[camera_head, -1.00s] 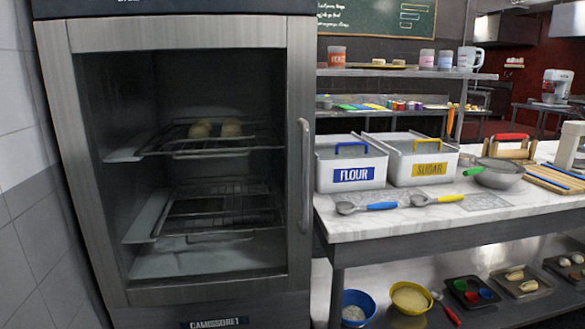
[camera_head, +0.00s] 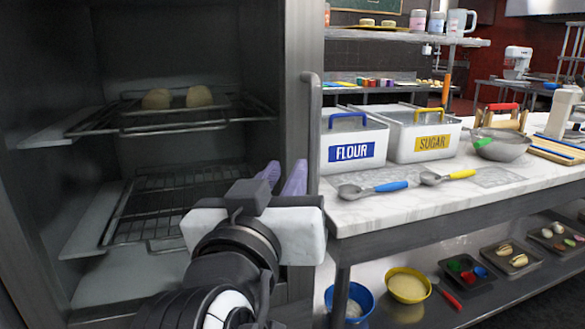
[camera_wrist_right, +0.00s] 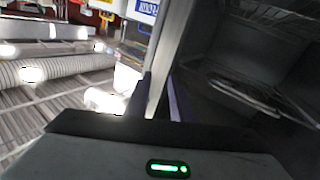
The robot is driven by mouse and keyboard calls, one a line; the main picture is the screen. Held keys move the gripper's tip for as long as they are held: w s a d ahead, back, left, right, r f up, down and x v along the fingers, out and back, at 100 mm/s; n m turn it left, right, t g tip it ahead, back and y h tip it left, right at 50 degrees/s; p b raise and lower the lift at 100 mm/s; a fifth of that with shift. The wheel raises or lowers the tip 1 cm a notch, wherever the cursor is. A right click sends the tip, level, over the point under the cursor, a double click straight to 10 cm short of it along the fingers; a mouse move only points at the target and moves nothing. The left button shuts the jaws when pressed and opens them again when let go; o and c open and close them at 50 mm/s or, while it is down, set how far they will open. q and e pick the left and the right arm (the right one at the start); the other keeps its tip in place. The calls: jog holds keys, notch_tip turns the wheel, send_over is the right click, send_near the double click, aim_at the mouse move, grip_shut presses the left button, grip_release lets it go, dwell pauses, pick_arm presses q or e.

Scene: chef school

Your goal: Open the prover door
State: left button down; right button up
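The prover (camera_head: 45,60) is the tall dark cabinet at the left of the head view. Its door looks shut, with wire shelves showing behind the glass. The vertical metal door handle (camera_head: 313,110) is at the door's right edge. My right gripper (camera_head: 281,178) is in front of the door's right side, its purple fingers apart and pointing at the door, just left of the handle's lower part. In the right wrist view a grey vertical edge (camera_wrist_right: 162,65) lies ahead of the finger gap; I cannot tell contact. My left gripper is out of view.
A marble-topped counter (camera_head: 400,212) stands right of the prover, with flour (camera_head: 353,152) and sugar (camera_head: 432,143) bins, scoops and a bowl (camera_head: 502,147). Blue (camera_head: 359,300) and yellow (camera_head: 408,286) bowls and trays sit on its lower shelf. Two dough pieces lie on the prover's upper rack.

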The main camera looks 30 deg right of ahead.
aim_at(312, 154)
jog(key=w+d, duration=0.1)
jog(key=d, duration=0.1)
jog(key=w+d+m, duration=0.1)
jog(key=w+d, duration=0.1)
jog(key=d, duration=0.1)
jog(key=w+d+m+g, duration=0.1)
jog(key=w+d, duration=0.1)
jog(key=d, duration=0.1)
jog(key=shift+w+d+r+h, duration=0.1)
jog(key=shift+w+d+h, duration=0.1)
jog(key=shift+h, duration=0.1)
jog(key=shift+s, duration=0.1)
grip_shut()
